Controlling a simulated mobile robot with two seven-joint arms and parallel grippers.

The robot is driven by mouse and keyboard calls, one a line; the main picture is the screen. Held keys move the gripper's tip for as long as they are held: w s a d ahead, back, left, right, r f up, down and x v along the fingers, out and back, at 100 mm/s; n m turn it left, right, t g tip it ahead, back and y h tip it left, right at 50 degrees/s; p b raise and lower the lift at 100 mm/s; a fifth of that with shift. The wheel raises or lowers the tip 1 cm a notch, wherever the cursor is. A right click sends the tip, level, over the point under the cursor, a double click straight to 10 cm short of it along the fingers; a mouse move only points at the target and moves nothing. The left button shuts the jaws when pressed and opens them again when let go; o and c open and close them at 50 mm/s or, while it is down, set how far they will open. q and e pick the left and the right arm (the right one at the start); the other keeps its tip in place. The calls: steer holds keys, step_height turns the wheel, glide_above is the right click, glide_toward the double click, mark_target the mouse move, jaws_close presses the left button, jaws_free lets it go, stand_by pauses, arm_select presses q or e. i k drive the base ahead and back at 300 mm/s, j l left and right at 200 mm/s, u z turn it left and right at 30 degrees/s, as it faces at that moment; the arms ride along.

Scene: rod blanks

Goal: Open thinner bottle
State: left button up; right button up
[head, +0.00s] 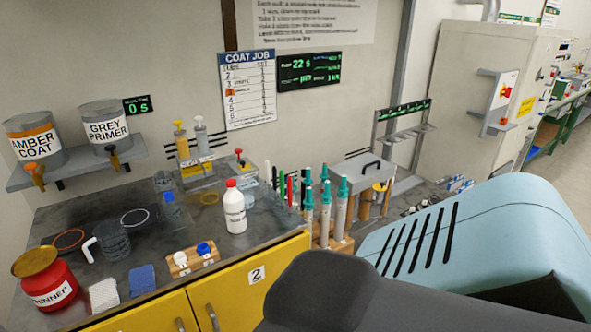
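A white bottle with a red cap (235,208) stands upright on the dark bench top, near its front edge. Its cap is on, and its small label is too blurred to read. A red can marked THINNER (52,287), with a yellowish dished top, stands at the bench's left front corner. Neither of my grippers shows in the head view. A large light blue and black part of my own body fills the lower right and hides part of the bench front.
A small wooden rack with white and blue caps (193,258), a blue sponge (142,280) and a clear jug (114,240) stand left of the bottle. Amber and grey cans (106,130) sit on a wall shelf.

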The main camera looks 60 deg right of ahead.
mark_target(235, 209)
steer(key=z, duration=1.4)
